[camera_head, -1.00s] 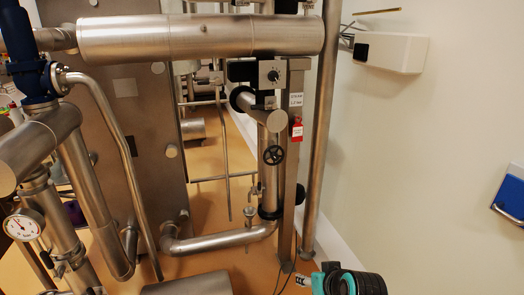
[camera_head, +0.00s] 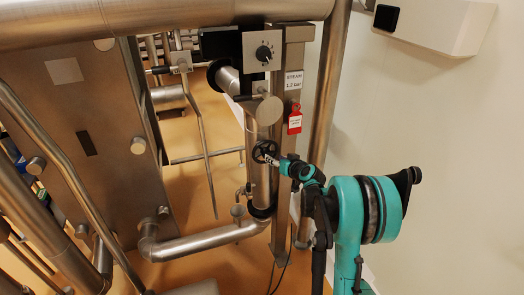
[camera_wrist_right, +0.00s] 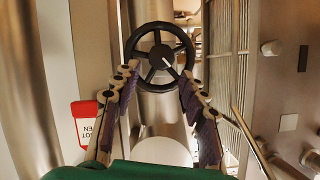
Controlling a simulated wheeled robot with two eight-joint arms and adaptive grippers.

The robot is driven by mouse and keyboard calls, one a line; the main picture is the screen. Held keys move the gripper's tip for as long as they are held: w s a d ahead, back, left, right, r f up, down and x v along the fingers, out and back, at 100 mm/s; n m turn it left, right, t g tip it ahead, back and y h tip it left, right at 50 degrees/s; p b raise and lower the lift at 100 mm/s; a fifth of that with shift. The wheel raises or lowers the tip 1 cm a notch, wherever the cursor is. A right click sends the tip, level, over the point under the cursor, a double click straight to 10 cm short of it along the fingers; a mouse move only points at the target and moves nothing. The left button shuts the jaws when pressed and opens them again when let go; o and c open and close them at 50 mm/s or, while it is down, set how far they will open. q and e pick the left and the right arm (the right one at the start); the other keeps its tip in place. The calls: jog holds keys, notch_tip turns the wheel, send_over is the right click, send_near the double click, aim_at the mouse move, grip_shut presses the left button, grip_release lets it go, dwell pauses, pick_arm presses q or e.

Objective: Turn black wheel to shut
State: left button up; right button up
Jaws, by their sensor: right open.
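The black wheel (camera_head: 262,151), a small spoked handwheel, is on the upright steel pipe in the middle of the head view. My right gripper (camera_head: 272,158) is right at it, coming from the right, and partly covers it. In the right wrist view the wheel (camera_wrist_right: 161,31) faces the camera with its rim and spokes showing. The right gripper (camera_wrist_right: 159,78) is open, with one finger at each side of the lower rim. I cannot tell whether the fingers touch the rim. My left gripper is not in view.
A grey post (camera_head: 292,100) with a STEAM 1.2 bar label and a red tag (camera_head: 295,121) stands just right of the wheel. A horizontal pipe (camera_head: 200,242) runs below.

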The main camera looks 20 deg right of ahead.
aim_at(266, 152)
jog(key=b+x, duration=0.1)
jog(key=x, duration=0.5)
jog(key=shift+w+b, duration=0.3)
jog(key=shift+b, duration=0.1)
jog(key=shift+a+f, duration=0.1)
jog(key=c, duration=0.9)
